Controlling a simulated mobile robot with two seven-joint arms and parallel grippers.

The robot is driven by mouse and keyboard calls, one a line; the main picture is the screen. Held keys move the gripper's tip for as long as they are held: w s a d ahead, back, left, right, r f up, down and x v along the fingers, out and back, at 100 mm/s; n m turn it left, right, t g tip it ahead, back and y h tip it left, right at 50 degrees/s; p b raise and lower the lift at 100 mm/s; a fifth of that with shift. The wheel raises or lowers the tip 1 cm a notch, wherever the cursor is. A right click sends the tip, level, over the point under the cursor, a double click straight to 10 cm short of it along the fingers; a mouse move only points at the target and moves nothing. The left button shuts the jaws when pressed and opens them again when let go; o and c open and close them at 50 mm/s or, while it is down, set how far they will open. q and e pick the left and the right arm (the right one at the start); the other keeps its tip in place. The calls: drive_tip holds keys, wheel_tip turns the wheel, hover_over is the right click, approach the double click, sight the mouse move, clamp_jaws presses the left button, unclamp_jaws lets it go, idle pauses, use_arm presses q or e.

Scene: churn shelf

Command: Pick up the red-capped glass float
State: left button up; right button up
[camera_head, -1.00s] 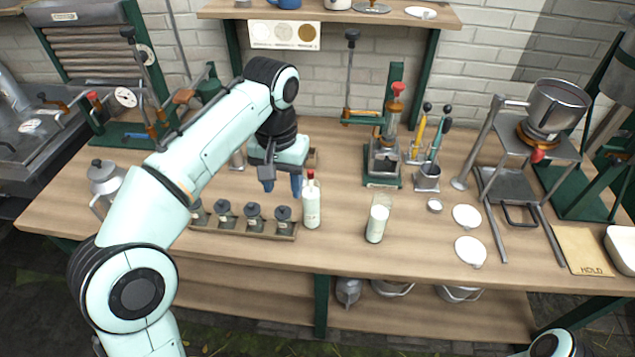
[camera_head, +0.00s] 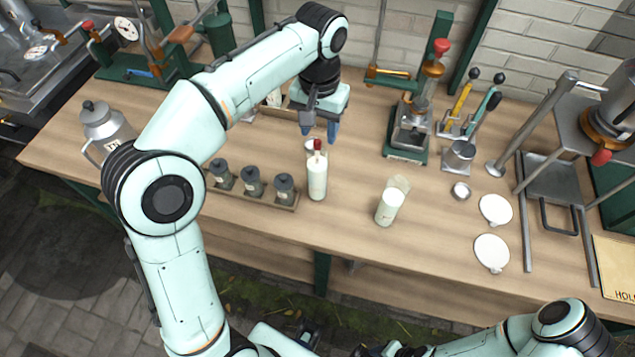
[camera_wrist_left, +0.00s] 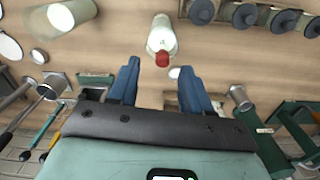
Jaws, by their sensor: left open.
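The red-capped glass float (camera_head: 317,179) is an upright, pale bottle-like cylinder with a red top, standing on the wooden bench at the right end of the row of dark-lidded canisters. My left gripper (camera_head: 319,131) is open and empty, just behind the float's red cap in the head view. In the left wrist view, the float (camera_wrist_left: 162,36) lies ahead of my left gripper (camera_wrist_left: 159,68), its red cap roughly centred between the two blue fingers. I see no contact. My right gripper is out of view; only part of my right arm shows.
Canisters sit in a wooden rack (camera_head: 262,197) left of the float. A glass with white contents (camera_head: 388,208) stands to its right. White discs (camera_head: 491,252) lie farther right. A green press (camera_head: 410,130) stands behind. Bare bench lies in front of the float.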

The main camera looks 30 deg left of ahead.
sight(318, 141)
use_arm(q)
drive_tip(key=shift+w+f, duration=0.1)
drive_tip(key=shift+f, duration=0.55)
wheel_tip(318, 141, down, 5)
drive_tip(key=shift+a+r+b, duration=0.1)
drive_tip(key=shift+a+b, duration=0.05)
drive_tip(key=shift+b, duration=0.5)
drive_tip(key=c, duration=0.9)
